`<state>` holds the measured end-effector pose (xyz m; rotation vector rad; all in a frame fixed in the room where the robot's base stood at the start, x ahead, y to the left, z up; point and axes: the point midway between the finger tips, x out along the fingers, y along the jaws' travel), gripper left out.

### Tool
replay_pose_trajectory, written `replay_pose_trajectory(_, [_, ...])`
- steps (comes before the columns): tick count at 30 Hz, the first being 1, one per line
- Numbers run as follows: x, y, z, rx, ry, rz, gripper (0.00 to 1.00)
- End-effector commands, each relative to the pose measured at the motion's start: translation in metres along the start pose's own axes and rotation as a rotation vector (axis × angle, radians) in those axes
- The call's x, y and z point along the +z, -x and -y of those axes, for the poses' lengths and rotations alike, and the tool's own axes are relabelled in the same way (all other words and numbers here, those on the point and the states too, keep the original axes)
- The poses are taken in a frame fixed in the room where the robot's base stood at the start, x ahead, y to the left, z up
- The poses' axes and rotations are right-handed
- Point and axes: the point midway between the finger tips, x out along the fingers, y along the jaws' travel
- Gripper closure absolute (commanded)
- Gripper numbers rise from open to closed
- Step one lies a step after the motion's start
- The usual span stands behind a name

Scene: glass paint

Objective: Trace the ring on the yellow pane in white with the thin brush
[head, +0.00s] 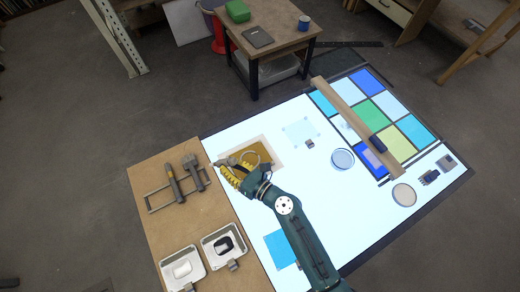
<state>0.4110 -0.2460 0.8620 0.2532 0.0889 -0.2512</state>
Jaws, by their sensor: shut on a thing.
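The yellow pane (262,148) lies on a pale sheet on the lit table, at its left side. A pale ring arc (250,156) shows on the pane, partly covered by my gripper. My gripper (222,166) is low over the pane's left part, its yellow and black fingers shut on a slim thing, apparently the thin brush. The brush's tip is too small and hidden to tell whether it touches the pane. A tray with white paint (182,269) stands on the wooden board at the front left.
Another tray holds black paint (223,244). Two thicker tools (173,183) lie on a rack left of the table. Round dishes (342,159) and a blue pane (279,249) lie on the lit table.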

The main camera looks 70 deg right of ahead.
Motion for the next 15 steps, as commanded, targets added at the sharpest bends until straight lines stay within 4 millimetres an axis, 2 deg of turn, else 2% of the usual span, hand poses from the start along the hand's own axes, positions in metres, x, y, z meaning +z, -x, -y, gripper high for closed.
replay_pose_trajectory(1, [-0.002, 0.011, 0.037, -0.042, -0.005, 0.012, 1.0])
replay_pose_trajectory(3, [-0.001, 0.029, 0.076, -0.08, -0.01, 0.02, 1.0])
replay_pose_trajectory(6, [0.0, 0.053, 0.116, -0.122, -0.015, 0.03, 1.0])
replay_pose_trajectory(10, [0.0, 0.075, 0.144, -0.154, -0.018, 0.037, 1.0])
replay_pose_trajectory(15, [-0.008, 0.079, 0.152, -0.159, -0.019, 0.038, 1.0])
